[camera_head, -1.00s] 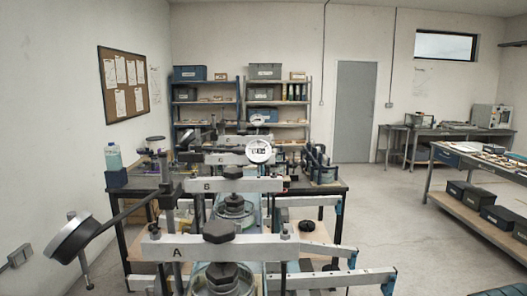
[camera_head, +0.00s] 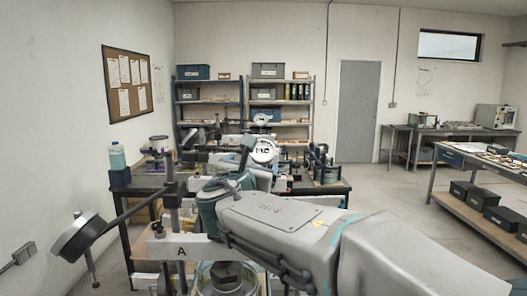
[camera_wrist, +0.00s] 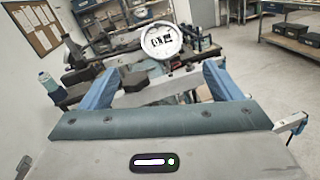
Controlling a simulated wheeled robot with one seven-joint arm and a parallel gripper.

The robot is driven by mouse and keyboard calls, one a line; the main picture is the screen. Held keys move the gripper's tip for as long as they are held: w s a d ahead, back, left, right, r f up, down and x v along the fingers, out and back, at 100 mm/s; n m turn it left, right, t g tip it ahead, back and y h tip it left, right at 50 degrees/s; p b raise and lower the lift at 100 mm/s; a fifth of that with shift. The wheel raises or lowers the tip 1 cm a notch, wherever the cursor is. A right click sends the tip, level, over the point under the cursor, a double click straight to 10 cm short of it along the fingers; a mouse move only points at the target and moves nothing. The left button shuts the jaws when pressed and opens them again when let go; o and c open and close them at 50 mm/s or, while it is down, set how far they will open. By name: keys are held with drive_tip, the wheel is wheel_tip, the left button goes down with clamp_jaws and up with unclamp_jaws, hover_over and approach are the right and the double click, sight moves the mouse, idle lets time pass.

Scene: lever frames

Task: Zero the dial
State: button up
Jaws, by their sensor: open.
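The dial (camera_wrist: 160,42) has a round white face with dark markings and a pale rim. It shows in the wrist view at top centre, beyond and between my fingertips. In the head view the dial (camera_head: 264,151) stands above the middle of the lever frames. Its reading is too small to tell. My gripper (camera_wrist: 160,86) is open, with its two blue fingers apart and nothing between them. A grey lever beam (camera_wrist: 158,88) crosses behind the fingers. In the head view my arm hides much of the middle frames.
The near lever beam marked A (camera_head: 181,252) runs under my arm. A bottle (camera_head: 116,158) stands on the bench's left end. A side bench (camera_head: 480,165) is at right, with open floor between.

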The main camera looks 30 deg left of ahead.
sight(262, 151)
drive_tip(key=p+x, duration=0.5)
drive_tip(key=x, duration=0.8)
drive_tip(key=shift+w, duration=0.25)
drive_tip(key=c, duration=1)
